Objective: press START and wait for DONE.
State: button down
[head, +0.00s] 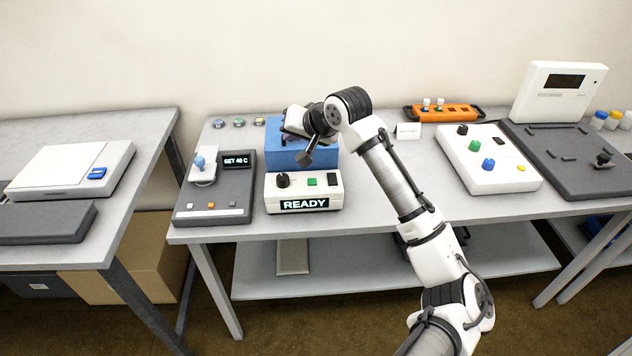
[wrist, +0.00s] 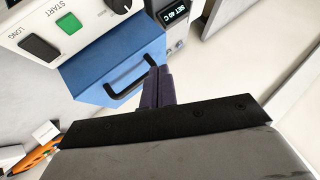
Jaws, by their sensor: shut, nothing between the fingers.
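The white control box (head: 327,194) stands at the front of the table, with a lit display reading READY (head: 304,204). Its green START button (head: 312,181) sits between a black knob (head: 282,180) and a dark button (head: 332,179). In the wrist view the START button (wrist: 69,23) is at the upper left, with its label beside it, and the dark button is labelled LONG (wrist: 39,47). A blue unit (head: 278,158) with a black handle (wrist: 128,78) is behind the box. My gripper (head: 306,162) is shut and empty above the blue unit, apart from the START button. In the wrist view its fingertips (wrist: 159,72) are together near the handle.
A grey device (head: 218,190) with a display reading SET 40 C stands left of the box. A white panel with knobs (head: 488,172) and an orange rack (head: 460,113) are to the right. The table between box and panel is mostly clear beneath my arm.

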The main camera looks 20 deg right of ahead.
jog(key=shift+m+g+h, duration=0.3)
jog(key=shift+m+g, duration=0.1)
jog(key=shift+m, duration=0.2)
jog(key=s+d, duration=0.1)
jog(key=d, duration=0.2)
jog(key=s+d+f, duration=0.1)
jog(key=shift+s+d, duration=0.2)
jog(key=shift+s, duration=0.15)
jog(key=b, duration=0.6)
send_over(315, 183)
notch_tip(315, 183, down, 7)
jog(key=shift+f, duration=0.95)
jog(key=shift+f+b, duration=0.35)
jog(key=shift+f, duration=0.05)
